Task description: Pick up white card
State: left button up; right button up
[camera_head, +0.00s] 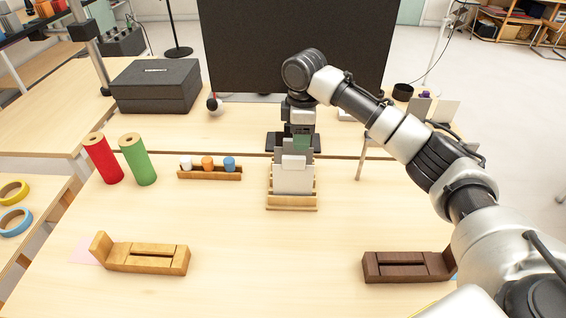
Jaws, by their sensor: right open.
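A light wooden rack (292,206) stands near the middle of the table and holds several upright cards. A pale grey-white card (293,183) faces me there, with a smaller white piece (293,162) at its upper part and a green card (301,141) behind. I cannot tell which of the pale pieces is a separate card. My right gripper (292,147) is open, pointing down at the top of the rack's cards; I cannot tell whether it touches them. Another white card (444,111) stands at the back right, partly behind my right arm. My left gripper is out of view.
Red (103,159) and green (138,160) cylinders and a peg holder (210,174) stand left of the rack. A light wooden holder (147,258) and a dark one (404,267) lie in front. A black screen (296,40) rises behind. The front middle is clear.

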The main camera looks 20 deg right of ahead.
aim_at(300, 165)
notch_tip(300, 165, down, 5)
jog(key=shift+s+r+p, duration=0.1)
jog(key=shift+s+p, duration=0.05)
jog(key=shift+p, duration=0.2)
jog(key=shift+f, duration=0.45)
notch_tip(300, 165, down, 4)
jog(key=shift+s+a+r+p, duration=0.1)
jog(key=shift+r+p, duration=0.1)
jog(key=shift+p, duration=0.4)
jog(key=shift+f, duration=0.45)
jog(key=shift+c, duration=1.1)
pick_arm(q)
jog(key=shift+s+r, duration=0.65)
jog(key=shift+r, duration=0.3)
pick_arm(e)
grip_shut()
